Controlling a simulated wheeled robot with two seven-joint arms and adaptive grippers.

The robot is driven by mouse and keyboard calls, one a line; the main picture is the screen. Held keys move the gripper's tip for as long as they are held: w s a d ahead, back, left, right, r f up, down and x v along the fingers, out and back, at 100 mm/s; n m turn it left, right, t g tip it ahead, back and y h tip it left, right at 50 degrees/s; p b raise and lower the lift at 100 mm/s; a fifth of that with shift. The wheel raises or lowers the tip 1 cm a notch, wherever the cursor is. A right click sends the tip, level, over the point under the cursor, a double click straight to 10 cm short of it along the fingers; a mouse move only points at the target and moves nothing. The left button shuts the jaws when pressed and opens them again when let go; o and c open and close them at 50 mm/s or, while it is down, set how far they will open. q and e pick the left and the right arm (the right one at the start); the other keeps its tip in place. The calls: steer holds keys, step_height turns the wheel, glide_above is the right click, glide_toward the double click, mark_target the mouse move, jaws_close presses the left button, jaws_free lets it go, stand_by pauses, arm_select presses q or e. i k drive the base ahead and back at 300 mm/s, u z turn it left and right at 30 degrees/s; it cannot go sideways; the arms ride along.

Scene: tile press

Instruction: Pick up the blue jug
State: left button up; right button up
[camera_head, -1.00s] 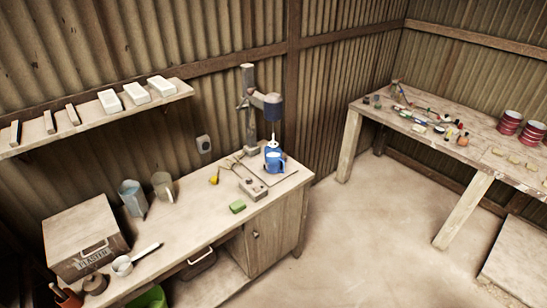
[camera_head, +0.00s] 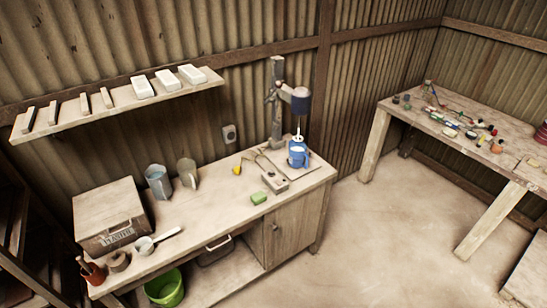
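The blue jug (camera_head: 297,155) stands upright near the right end of the wooden workbench (camera_head: 215,205). It is under the blue-headed drill-press-like stand (camera_head: 277,105), whose shaft hangs down over the jug's opening. Something pale shows inside the jug's top. Neither of my grippers is in view.
A grey-blue jug (camera_head: 158,182) and a beige jug (camera_head: 188,173) stand left on the bench, near a box (camera_head: 108,215). A green sponge (camera_head: 259,198) lies nearer the jug. A shelf (camera_head: 118,102) hangs above. Open floor (camera_head: 370,230) lies between the bench and the right table (camera_head: 460,150).

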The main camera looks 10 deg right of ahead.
mark_target(299, 157)
steer(key=u, duration=0.7)
steer(key=i, duration=0.45)
